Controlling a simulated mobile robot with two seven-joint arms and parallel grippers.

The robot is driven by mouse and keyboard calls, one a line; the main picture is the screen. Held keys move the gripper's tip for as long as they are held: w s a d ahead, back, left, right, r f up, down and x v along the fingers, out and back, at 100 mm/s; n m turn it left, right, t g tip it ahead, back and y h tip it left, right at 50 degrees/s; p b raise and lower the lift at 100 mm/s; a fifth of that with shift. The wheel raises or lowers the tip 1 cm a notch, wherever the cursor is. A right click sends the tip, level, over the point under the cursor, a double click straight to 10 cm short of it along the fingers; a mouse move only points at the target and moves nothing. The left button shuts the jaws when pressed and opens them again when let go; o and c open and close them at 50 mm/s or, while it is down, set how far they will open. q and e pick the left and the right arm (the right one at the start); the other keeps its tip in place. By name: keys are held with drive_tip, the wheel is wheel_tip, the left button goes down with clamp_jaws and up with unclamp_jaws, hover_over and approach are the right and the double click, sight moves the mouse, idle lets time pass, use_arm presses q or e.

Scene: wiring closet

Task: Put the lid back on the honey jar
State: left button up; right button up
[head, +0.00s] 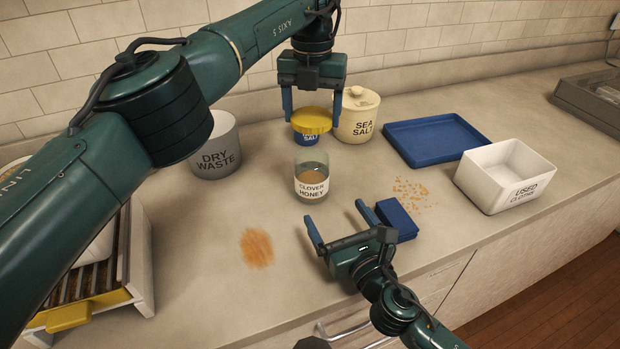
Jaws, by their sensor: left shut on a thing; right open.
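The honey jar (311,190) is a clear glass labelled "CLOVER HONEY". It stands upright and open in the middle of the counter, with amber honey inside. A round yellow lid (312,118) is between the fingers of my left gripper (312,106), which is shut on it. The lid is behind the jar in the head view and overlaps a blue tub (306,139) marked "SALT"; whether lid and tub touch is hard to tell. My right gripper (340,225) is open and empty, in front of the jar and beside folded blue cloths (398,222).
A cream "SEA SALT" canister (357,118) stands right of the lid. A "DRY WASTE" bin (217,155) is at left. A blue tray (434,141) and white "USED CLOTHS" bin (505,178) are at right. Crumbs (410,190) and an orange smear (257,247) mark the counter.

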sight(318, 186)
drive_tip(key=x, duration=1.2)
drive_tip(key=shift+r, duration=0.1)
drive_tip(key=shift+c, duration=0.3)
drive_tip(key=c, duration=1.4)
use_arm(q)
drive_tip(key=shift+f, duration=2.5)
